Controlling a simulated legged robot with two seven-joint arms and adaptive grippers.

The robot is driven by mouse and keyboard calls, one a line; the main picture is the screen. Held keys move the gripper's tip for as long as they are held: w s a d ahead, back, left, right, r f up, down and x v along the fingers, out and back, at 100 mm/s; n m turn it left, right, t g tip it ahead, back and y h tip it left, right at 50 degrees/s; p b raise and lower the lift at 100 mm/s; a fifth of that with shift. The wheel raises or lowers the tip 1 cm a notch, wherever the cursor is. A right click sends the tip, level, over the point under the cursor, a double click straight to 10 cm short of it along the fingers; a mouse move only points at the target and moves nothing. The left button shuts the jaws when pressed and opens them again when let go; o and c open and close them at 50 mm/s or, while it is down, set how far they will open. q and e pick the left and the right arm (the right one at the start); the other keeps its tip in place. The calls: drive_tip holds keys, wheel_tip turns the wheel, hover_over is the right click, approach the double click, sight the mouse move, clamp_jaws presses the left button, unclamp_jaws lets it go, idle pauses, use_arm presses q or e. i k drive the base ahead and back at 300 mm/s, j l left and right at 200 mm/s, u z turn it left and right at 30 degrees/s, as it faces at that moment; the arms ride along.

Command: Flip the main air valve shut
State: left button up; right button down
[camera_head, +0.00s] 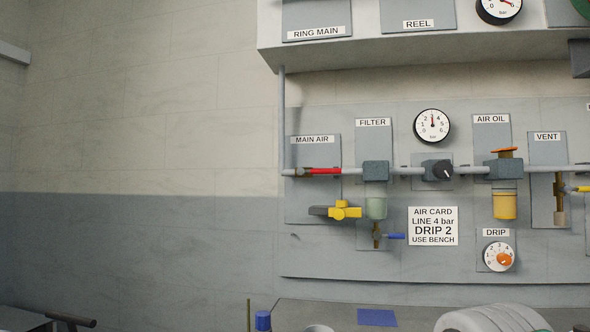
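The main air valve (320,171) sits on the horizontal pipe under the MAIN AIR label (312,140), left of centre on the wall panel. Its red lever lies level, along the pipe, pointing right. Its dark body is at the left end of the lever. Just below it is a yellow and dark grey fitting (345,210). Nothing touches the red lever. I cannot make out either gripper in this view.
To the right along the pipe are the filter (376,205), a black regulator knob (442,171), the air oil unit (505,205) and the vent valve (560,195). A shelf (420,45) juts out above. A bench (340,312) with a blue pad (377,317) lies below.

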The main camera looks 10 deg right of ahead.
sight(300, 171)
drive_tip(key=i+j, duration=0.2)
drive_tip(key=j, duration=0.15)
drive_tip(key=i+j+z, duration=0.1)
drive_tip(key=j, duration=0.25)
drive_tip(key=i+j, duration=0.2)
drive_tip(key=j, duration=0.15)
drive_tip(key=i+j+z, duration=0.1)
drive_tip(key=j, duration=0.25)
drive_tip(key=i, duration=0.1)
